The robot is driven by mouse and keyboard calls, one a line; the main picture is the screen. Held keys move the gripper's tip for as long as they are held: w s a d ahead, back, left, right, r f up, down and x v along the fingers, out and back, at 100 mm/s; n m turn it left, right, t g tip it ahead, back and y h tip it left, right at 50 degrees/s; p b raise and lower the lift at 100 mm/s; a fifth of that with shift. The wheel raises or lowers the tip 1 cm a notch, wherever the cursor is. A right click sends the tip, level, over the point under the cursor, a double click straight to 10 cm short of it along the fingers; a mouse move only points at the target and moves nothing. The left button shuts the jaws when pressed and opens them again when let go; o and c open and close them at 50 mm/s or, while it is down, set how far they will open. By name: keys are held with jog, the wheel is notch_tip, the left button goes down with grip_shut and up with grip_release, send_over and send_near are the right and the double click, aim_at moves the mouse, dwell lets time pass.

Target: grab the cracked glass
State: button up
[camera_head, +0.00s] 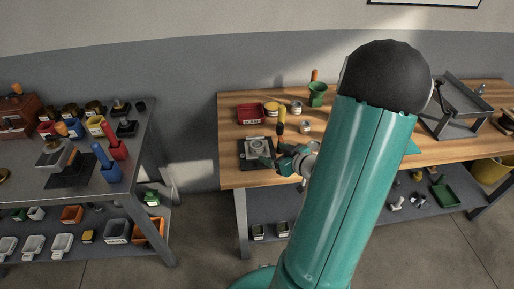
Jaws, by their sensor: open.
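My gripper (273,162) is open over the left part of the wooden bench (229,176), low beside a dark square scale-like device (246,163) with a pale round top. My teal arm with its black joint fills the middle of the view and covers part of the bench. I cannot make out a cracked glass for certain. A small pale cup-like item (305,127) stands behind and right of the gripper, and another pale small container (296,106) stands further back; both are too small to show any crack.
On the wooden bench are a red tray (250,113), a green cup (317,94), a yellow-handled tool (282,116) and a grey open bin (455,125). The grey table (112,193) at the left holds several cups and tools. A floor gap separates the tables.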

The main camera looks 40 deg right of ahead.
aim_at(258, 145)
jog(key=x, duration=0.8)
jog(key=shift+w+d, duration=0.25)
jog(key=c, duration=1.1)
jog(key=shift+r, duration=0.2)
